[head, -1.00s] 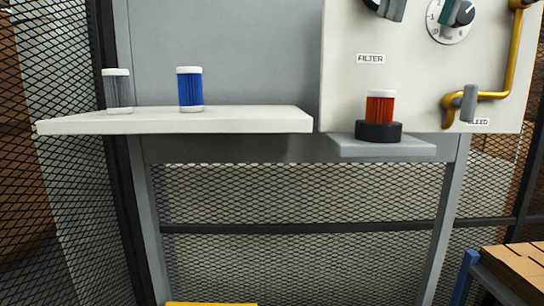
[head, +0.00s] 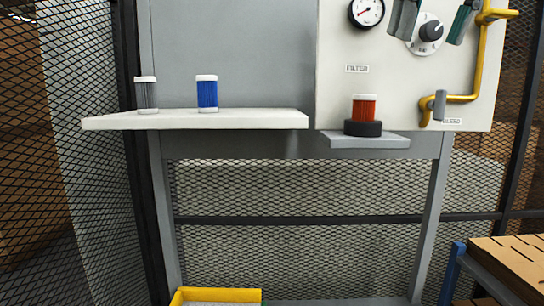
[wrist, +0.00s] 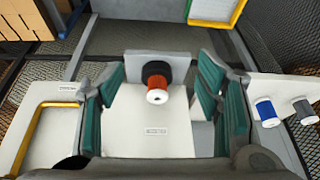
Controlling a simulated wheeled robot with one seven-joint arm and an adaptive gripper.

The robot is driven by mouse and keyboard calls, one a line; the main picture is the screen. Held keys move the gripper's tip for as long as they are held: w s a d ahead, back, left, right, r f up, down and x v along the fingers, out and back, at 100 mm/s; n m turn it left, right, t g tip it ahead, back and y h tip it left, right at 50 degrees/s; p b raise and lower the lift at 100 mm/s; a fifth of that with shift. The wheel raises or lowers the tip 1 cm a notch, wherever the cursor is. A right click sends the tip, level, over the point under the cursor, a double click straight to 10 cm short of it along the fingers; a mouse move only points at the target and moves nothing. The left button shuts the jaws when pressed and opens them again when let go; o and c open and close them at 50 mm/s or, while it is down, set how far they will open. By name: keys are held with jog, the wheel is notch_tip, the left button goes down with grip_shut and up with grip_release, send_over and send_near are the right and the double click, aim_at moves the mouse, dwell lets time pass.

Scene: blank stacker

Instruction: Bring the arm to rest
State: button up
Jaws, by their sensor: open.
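In the wrist view my gripper (wrist: 160,92) shows the fingers left and right, with a red filter (wrist: 159,82) seen beyond the gap. The red filter (head: 364,108) stands upright in a black ring holder (head: 363,128) on a small grey ledge, below and left of my gripper and apart from it. My upper arm is outside the head view.
A blue filter (head: 207,94) and a grey filter (head: 146,95) stand on the white shelf (head: 250,119) at left. The panel carries a gauge (head: 366,11), a dial (head: 431,32) and a yellow pipe (head: 462,98) with a grey handle. A yellow-edged bin (head: 216,294) is below.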

jog(key=s+f+b, duration=0.2)
jog(key=s+f, duration=0.2)
jog(key=f, duration=1.6)
jog(key=s+a+f+m+t+b, duration=0.1)
jog(key=s+f+b, duration=0.1)
jog(key=f, duration=1.8)
jog(key=shift+s+a+h, duration=0.2)
jog(key=shift+s+h, duration=0.2)
jog(key=shift+s, duration=0.45)
